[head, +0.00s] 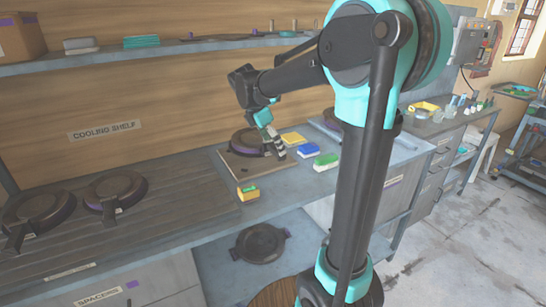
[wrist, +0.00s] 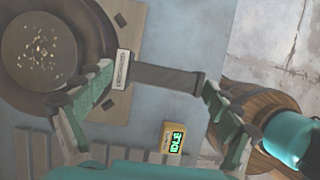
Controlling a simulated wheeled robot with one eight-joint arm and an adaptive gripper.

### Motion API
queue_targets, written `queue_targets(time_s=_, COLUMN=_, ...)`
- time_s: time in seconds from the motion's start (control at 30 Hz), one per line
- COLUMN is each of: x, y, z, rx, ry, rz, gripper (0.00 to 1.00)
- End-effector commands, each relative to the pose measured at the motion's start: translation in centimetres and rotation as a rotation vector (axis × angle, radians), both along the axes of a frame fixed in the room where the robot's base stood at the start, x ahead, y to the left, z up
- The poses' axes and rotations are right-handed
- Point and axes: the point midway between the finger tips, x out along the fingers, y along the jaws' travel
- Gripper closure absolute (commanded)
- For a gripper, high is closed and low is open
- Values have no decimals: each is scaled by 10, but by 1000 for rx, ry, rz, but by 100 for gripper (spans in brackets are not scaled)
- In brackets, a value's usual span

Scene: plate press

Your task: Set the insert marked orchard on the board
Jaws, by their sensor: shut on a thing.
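A dark round insert (head: 247,141) with a handle is at the wooden board (head: 235,168) on the grey bench. My gripper (head: 274,143) is at the insert's right side, shut on its handle. In the wrist view the handle (wrist: 165,78) lies between my fingers (wrist: 158,92), with a pale label (wrist: 122,69) at its inner end, too small to read. The insert's round face (wrist: 38,48) is specked and lies over the board (wrist: 112,107). I cannot tell whether the insert touches the board. The orchard marking is not legible anywhere.
A yellow timer (head: 248,192) with a green display stands in front of the board. Yellow, blue and green blocks (head: 309,150) lie to its right. Two dark inserts (head: 39,212) (head: 115,190) rest on the left slatted surface. Another (head: 260,243) lies on the low shelf.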

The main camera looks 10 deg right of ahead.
Motion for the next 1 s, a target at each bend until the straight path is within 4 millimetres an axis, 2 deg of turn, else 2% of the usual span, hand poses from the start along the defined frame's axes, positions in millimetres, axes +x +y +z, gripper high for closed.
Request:
queue_targets(time_s=0.5, x=1, y=0, z=-48, rx=-1, ry=-2, rz=-1, gripper=69)
queue_targets(time_s=0.9, x=1, y=0, z=-52, rx=-1, ry=-2, rz=-1, gripper=69)
queue_targets(time_s=0.93, x=0, y=0, z=-52, rx=0, ry=0, rz=0, gripper=6)
queue_targets(time_s=1.0, x=0, y=0, z=-52, rx=0, ry=0, rz=0, gripper=0)
